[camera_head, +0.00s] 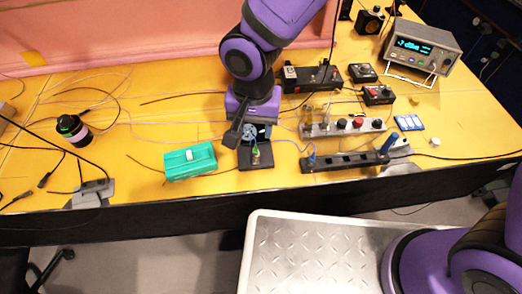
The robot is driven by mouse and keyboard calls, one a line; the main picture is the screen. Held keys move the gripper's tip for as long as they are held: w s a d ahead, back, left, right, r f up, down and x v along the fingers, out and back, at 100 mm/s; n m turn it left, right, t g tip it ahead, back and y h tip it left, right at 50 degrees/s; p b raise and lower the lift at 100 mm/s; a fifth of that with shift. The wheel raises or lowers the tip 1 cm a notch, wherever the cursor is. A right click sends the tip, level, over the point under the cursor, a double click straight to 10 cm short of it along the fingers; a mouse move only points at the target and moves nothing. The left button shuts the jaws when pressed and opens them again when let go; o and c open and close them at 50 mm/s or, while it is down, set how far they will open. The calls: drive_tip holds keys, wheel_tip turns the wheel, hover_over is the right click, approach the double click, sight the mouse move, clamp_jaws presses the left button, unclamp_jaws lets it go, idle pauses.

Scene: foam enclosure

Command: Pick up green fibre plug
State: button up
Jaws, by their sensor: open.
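The green fibre plug (256,154) stands small and upright on a dark block (256,166) near the front edge of the yellow table. My gripper (253,137) points down directly above and behind the plug. Its jaws are open, with one dark finger showing at the left. A pale blue-grey part shows between or behind the fingers. I cannot tell whether the fingers touch the plug.
A green box (190,161) sits just left of the block. A black rail (345,161) with a blue connector and a grey rail (345,127) with knobs lie to the right. Thin cables cross the yellow table (120,165). An instrument (422,48) stands at back right.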

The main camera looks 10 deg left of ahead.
sight(256, 150)
drive_tip(key=shift+s+f, duration=0.15)
drive_tip(key=shift+f, duration=4.25)
drive_tip(key=shift+c, duration=0.2)
clamp_jaws()
